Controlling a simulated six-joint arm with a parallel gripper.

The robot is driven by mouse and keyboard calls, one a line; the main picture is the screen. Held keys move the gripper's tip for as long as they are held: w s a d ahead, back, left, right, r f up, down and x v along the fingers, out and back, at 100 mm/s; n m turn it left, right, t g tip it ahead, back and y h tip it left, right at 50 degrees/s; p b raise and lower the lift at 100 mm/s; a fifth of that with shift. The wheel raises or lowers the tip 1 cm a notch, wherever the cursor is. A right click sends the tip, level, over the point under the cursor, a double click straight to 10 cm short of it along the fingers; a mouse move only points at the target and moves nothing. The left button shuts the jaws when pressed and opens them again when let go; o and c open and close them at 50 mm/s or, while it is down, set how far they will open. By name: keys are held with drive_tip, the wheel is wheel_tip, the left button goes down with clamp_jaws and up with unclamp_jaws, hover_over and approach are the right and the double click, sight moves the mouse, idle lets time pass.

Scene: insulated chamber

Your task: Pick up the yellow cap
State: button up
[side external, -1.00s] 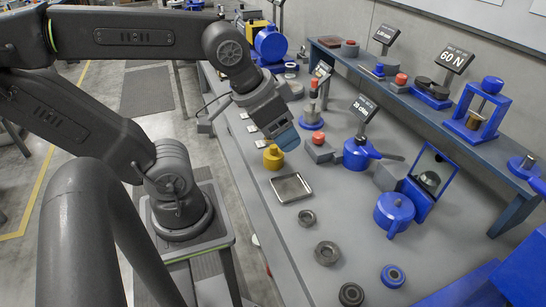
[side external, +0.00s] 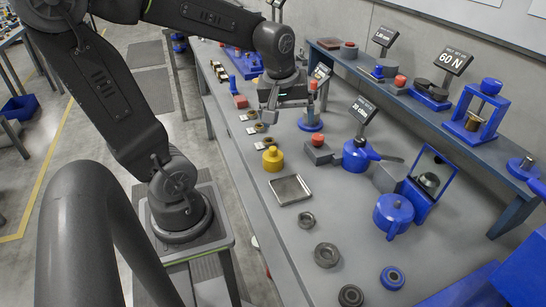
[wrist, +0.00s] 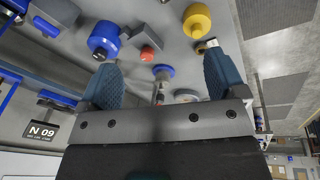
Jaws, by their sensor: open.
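The yellow cap (side external: 272,160), a wide round piece with a narrower top, stands upright on the grey bench behind the metal tray.
A shallow metal tray (side external: 291,190) lies in front of the cap. A grey block with a red knob (side external: 318,150) and a blue pot with handle (side external: 357,155) stand to its right. Small metal rings (side external: 327,254) lie nearer. A raised shelf (side external: 430,100) runs along the wall.

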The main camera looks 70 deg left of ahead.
sight(274, 155)
drive_tip(key=a+f+n+g+h, duration=0.1)
drive_tip(key=a+f+n+g, duration=0.1)
drive_tip(key=a+f+n, duration=0.65)
drive_tip(key=f, duration=0.2)
drive_tip(key=a+f+n, duration=0.1)
drive_tip(key=f, duration=0.1)
drive_tip(key=a+f+n, duration=0.1)
drive_tip(key=f, duration=0.1)
drive_tip(key=shift+w+f+n, duration=0.1)
drive_tip(key=shift+w+n, duration=0.15)
drive_tip(key=shift+w, duration=0.05)
drive_tip(key=shift+w+d+f, duration=0.1)
drive_tip(key=shift+f, duration=1.25)
drive_tip(key=shift+d+f, duration=0.1)
drive_tip(key=shift+f, duration=1.2)
drive_tip(key=shift+c, duration=0.2)
drive_tip(key=c, duration=0.9)
